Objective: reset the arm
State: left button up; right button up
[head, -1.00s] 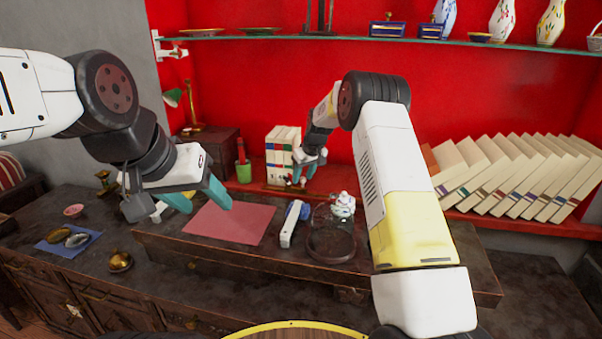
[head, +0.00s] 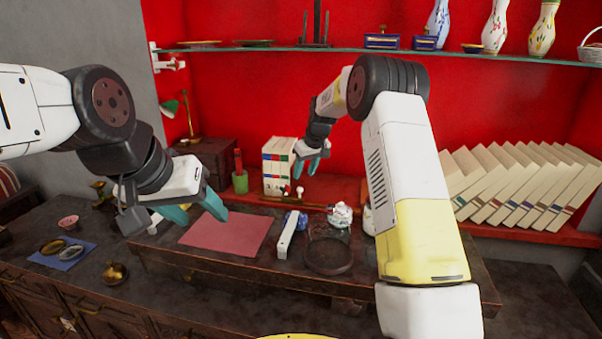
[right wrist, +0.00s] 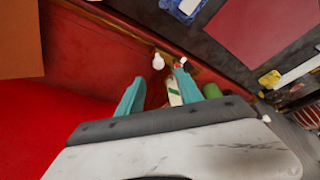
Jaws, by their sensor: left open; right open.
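My left gripper (head: 196,208) is open and empty above the left end of the raised dark board, near the pink mat (head: 228,233). My right gripper (head: 305,170) is open, in front of the red back wall beside the upright books (head: 279,166). In the right wrist view, my right gripper's teal fingers (right wrist: 158,90) are spread apart with nothing held between them. A small white patterned teapot (head: 340,214) stands on the board, left of my right arm, clear of both grippers.
A dark round tray (head: 328,268) and a white bar-shaped object (head: 287,238) are on the board. A green cup (head: 240,181) stands behind the mat. Leaning books (head: 520,185) fill the right shelf. A glass shelf (head: 380,52) with vases runs above.

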jog(key=s+d+r+m+t, duration=0.1)
jog(key=s+d+r, duration=0.2)
jog(key=s+r, duration=0.65)
jog(key=s+d+r+m, duration=0.1)
jog(key=s+d+r, duration=0.1)
jog(key=s+r, duration=0.75)
jog(key=s+d+f+m, duration=0.1)
jog(key=s, duration=1.2)
jog(key=s+d+f+m+t, duration=0.1)
jog(key=s+f+m, duration=0.1)
jog(key=s, duration=1.1)
jog(key=shift+s+d+f, duration=0.2)
jog(key=shift+s+f, duration=0.1)
jog(key=shift+s, duration=0.05)
